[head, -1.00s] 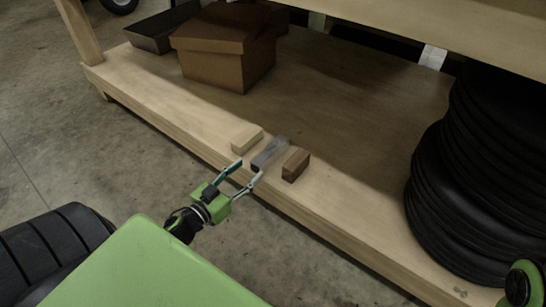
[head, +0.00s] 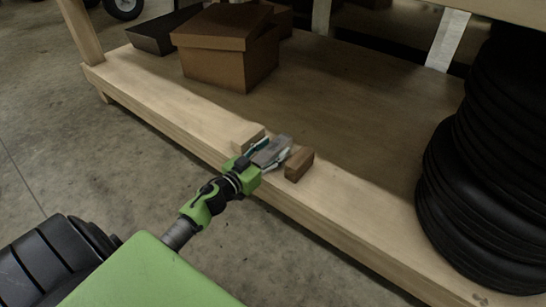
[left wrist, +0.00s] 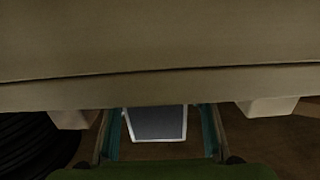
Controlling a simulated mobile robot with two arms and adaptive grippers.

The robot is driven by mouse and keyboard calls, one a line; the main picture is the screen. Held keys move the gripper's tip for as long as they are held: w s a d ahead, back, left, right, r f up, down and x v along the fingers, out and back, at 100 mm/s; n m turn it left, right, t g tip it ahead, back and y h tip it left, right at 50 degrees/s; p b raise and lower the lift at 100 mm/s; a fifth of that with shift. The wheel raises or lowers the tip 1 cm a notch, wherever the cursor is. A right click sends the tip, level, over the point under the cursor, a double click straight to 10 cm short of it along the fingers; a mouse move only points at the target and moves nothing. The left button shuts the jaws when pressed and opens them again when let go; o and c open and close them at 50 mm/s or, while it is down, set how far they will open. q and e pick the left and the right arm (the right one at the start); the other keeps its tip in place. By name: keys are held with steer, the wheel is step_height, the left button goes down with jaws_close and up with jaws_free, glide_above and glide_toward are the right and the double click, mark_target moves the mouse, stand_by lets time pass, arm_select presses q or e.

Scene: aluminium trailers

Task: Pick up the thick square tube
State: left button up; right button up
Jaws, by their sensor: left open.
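The thick square tube (head: 271,151) is grey metal and lies on the wooden lower shelf near its front edge, between two small wooden blocks. In the left wrist view its square end (left wrist: 157,122) faces the camera, dark inside with a pale rim. My left gripper (head: 273,152) is open, reaching in from the front, with one finger on each side of the tube. Both fingers also show beside the tube end in the left wrist view; I cannot tell whether they touch it. My right gripper is not in view.
A pale block (head: 247,136) lies left of the tube and a brown block (head: 299,164) right of it, both close to the fingers. A brown box (head: 226,58) stands further back. Stacked black tyres (head: 478,190) stand at the right. The shelf (head: 350,130) behind the tube is clear.

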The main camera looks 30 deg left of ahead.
arm_select(q)
steer(key=shift+w, duration=0.2)
steer(key=c, duration=1.3)
steer(key=shift+r, duration=0.1)
